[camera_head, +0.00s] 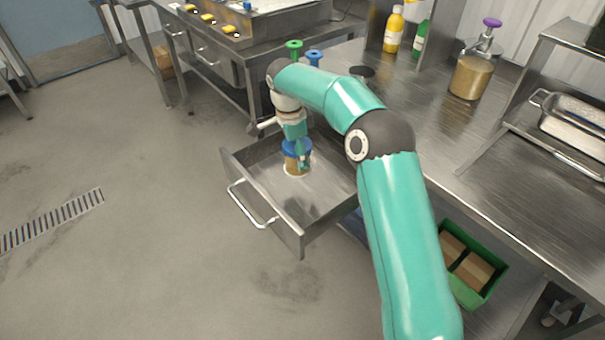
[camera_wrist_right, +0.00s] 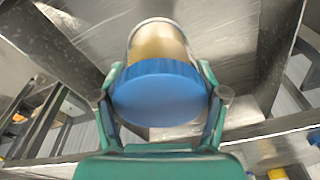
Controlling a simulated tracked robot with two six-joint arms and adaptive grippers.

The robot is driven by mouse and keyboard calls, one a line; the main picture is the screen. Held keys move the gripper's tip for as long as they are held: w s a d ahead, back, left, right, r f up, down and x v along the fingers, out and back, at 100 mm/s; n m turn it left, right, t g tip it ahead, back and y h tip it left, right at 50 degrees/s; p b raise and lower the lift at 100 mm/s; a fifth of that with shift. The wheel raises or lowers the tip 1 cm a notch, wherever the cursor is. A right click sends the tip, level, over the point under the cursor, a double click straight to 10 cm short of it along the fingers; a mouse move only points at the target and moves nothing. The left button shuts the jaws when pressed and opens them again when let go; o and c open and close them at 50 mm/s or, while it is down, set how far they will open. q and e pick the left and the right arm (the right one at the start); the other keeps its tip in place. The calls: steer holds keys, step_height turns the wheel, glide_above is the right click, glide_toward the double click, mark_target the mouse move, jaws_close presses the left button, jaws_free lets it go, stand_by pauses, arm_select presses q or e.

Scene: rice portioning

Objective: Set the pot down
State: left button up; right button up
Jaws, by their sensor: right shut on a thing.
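The pot (camera_head: 295,160) is a clear jar with tan contents and a blue lid, upright inside the open steel drawer (camera_head: 265,195). My right gripper (camera_head: 302,152) comes down on it from above. In the right wrist view the gripper's fingers (camera_wrist_right: 165,100) are shut on either side of the blue lid (camera_wrist_right: 160,93), and the tan jar body (camera_wrist_right: 157,42) shows beyond it. The pot's base is at or just above the drawer floor; I cannot tell whether it touches. My left gripper is out of view.
The drawer has bare floor around the pot and a front handle (camera_head: 250,205). The steel counter (camera_head: 425,110) above holds a purple-topped jar (camera_head: 473,72), a yellow bottle (camera_head: 394,32) and a green bottle (camera_head: 420,38). A green crate (camera_head: 470,265) with boxes sits below.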

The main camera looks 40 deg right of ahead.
mark_target(292, 145)
steer(key=shift+f, duration=3.75)
steer(key=o, duration=1.2)
steer(key=shift+o, duration=0.2)
steer(key=shift+r, duration=0.1)
steer(key=r, duration=0.4)
steer(key=a+r, duration=0.1)
steer(key=r, duration=0.6)
steer(key=shift+w+a+r, duration=0.15)
steer(key=shift+a+r, duration=0.1)
steer(key=shift+r, duration=0.1)
